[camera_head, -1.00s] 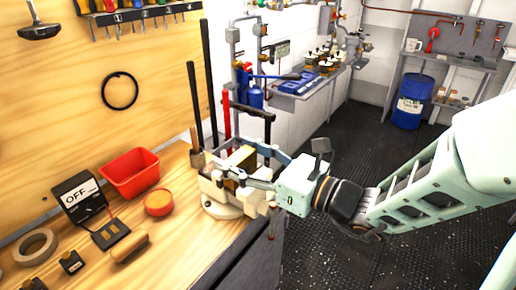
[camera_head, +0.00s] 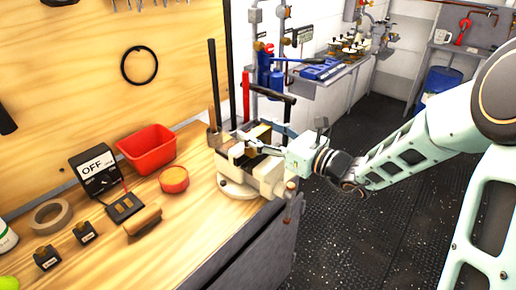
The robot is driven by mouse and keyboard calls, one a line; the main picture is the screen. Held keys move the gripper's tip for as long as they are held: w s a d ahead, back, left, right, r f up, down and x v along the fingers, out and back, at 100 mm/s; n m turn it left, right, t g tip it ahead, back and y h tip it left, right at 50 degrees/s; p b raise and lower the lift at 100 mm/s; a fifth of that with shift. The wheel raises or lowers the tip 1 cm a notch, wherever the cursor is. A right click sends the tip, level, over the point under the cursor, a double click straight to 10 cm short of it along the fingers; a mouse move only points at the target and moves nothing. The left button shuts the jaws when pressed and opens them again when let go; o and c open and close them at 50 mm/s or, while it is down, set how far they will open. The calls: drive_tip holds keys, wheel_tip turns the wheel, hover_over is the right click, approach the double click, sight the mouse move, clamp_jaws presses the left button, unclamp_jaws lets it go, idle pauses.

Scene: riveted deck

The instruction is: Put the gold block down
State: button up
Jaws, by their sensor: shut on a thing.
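The gold block (camera_head: 259,132) shows as a small yellowish patch between the fingers of my gripper (camera_head: 257,138); most of it is hidden by the fingers. My gripper is shut on it and reaches in from the right. It is over a cream bench vise (camera_head: 267,176) at the right corner of the wooden workbench (camera_head: 200,235). I cannot tell whether the block touches the vise.
Upright handles (camera_head: 215,90) stand behind the vise.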

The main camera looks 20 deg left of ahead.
drive_tip(key=f+b, duration=0.2)
drive_tip(key=f, duration=0.1)
drive_tip(key=shift+w+a+f+b, duration=0.15)
drive_tip(key=shift+w+b, duration=0.15)
drive_tip(key=shift+w, duration=0.1)
drive_tip(key=shift+f, duration=0.25)
drive_tip(key=shift+f+b, duration=0.2)
drive_tip(key=shift+b, duration=0.15)
drive_tip(key=o, duration=1.5)
drive_tip(key=shift+o, duration=0.2)
drive_tip(key=shift+r, duration=0.15)
drive_tip(key=shift+s+d, duration=0.1)
drive_tip(key=shift+d, duration=0.1)
drive_tip(key=v, duration=1.1)
drive_tip(key=shift+s+d+p, duration=0.15)
drive_tip(key=shift+d+p, duration=0.15)
drive_tip(key=shift+p, duration=0.05)
